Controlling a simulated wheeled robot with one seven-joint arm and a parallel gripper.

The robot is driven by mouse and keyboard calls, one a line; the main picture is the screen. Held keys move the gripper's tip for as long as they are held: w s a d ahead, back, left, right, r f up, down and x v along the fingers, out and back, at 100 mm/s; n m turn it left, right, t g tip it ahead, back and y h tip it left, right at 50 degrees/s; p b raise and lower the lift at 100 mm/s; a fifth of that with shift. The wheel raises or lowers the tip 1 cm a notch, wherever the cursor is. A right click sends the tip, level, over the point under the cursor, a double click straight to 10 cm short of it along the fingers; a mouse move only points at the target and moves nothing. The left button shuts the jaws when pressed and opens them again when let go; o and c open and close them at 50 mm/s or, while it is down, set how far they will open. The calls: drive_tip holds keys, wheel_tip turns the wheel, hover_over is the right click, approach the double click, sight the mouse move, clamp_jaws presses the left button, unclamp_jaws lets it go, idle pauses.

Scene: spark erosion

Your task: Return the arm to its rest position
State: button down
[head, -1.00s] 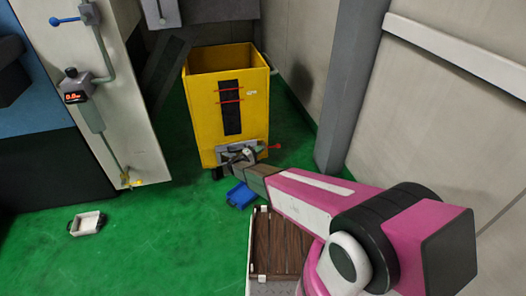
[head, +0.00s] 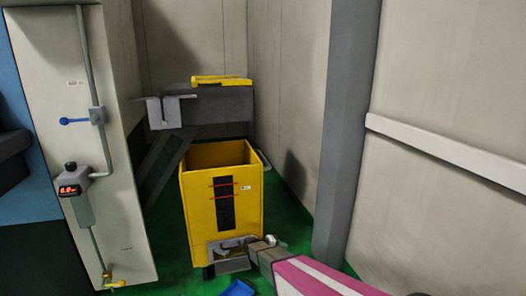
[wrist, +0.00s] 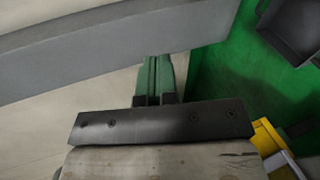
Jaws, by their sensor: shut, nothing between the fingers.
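My gripper (wrist: 157,62) shows in the wrist view as two green fingers side by side, shut with nothing between them, beyond a dark screwed bar. Past the fingertips are a grey beam and a pale wall or panel, with green floor at the right. In the head view my pink arm reaches in from the bottom right, and its grey-brown end overlaps the lower front of a yellow bin (head: 195,212).
The open-topped bin stands on green floor. A grey post (head: 345,130) and pale walls are to the right. A pale cabinet (head: 118,210) with a pipe, blue-handled valve (head: 97,116) and red-digit gauge (head: 70,190) is at left. A blue tray (head: 238,288) lies on the floor in front.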

drive_tip(key=s+d+r+m+g+y, duration=0.2)
drive_tip(key=s+d+r+y, duration=0.15)
drive_tip(key=s+d, duration=0.2)
drive_tip(key=s+d+r+m+g+y, duration=0.1)
drive_tip(key=s+d+r+g+y, duration=0.25)
drive_tip(key=s, duration=0.35)
drive_tip(key=s+r+m+t+y, duration=0.1)
drive_tip(key=s+r+m+y, duration=0.1)
drive_tip(key=s+r+y, duration=0.4)
drive_tip(key=s+r, duration=0.2)
drive_tip(key=s, duration=0.1)
drive_tip(key=shift+s+d+r+y, duration=0.2)
drive_tip(key=shift+s+r+y, duration=0.05)
drive_tip(key=shift+r+y, duration=0.1)
